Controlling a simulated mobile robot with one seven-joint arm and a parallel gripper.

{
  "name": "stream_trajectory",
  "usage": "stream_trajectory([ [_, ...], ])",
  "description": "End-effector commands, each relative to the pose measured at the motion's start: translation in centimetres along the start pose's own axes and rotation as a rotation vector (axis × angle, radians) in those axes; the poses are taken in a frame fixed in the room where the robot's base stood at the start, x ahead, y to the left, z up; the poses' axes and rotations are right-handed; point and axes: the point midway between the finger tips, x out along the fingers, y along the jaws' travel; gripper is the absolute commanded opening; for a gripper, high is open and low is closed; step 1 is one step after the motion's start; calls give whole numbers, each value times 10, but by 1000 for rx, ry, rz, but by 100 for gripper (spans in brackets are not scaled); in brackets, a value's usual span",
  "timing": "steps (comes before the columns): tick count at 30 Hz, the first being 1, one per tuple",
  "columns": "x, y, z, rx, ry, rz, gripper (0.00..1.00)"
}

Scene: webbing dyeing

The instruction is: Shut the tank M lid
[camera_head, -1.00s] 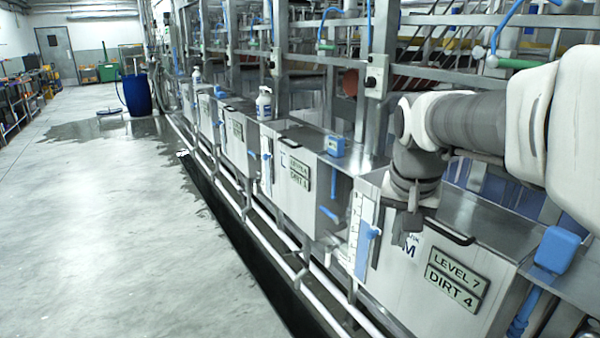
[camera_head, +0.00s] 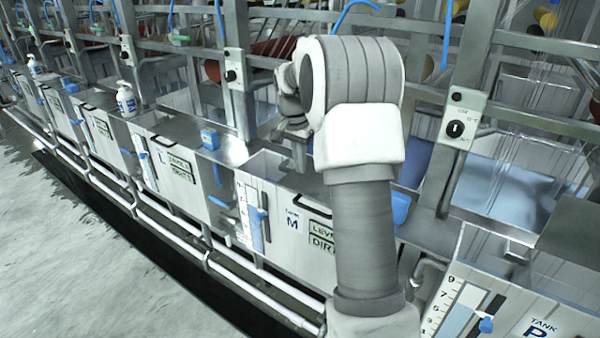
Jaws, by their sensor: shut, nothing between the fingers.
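Tank M (camera_head: 280,228) is a grey metal box in the middle of the row, with a blue "M" label on its front. The dark bar handle (camera_head: 312,206) of its lid lies near the top front edge, farther right of the label than on neighbouring tank L. A pale area shows at the left of the tank's top; I cannot tell for sure how far the lid covers it. My gripper (camera_head: 298,158) is small in view above the tank, behind the handle, partly hidden by my arm. It is shut and empty, and no contact with the lid shows.
Tank L (camera_head: 172,172) stands to the left with a blue box on the ledge beside it. Tank P (camera_head: 500,300) is at the lower right. Upright posts with a switch box (camera_head: 460,128) rise behind. Pipes (camera_head: 200,250) run along the front; the floor (camera_head: 60,240) is clear.

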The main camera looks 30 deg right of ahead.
Motion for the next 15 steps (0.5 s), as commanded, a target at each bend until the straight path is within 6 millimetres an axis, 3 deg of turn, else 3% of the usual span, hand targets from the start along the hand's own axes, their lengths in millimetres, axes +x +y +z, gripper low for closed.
stream_trajectory([
  [15,102,1,1,-2,-3,3,0],
])
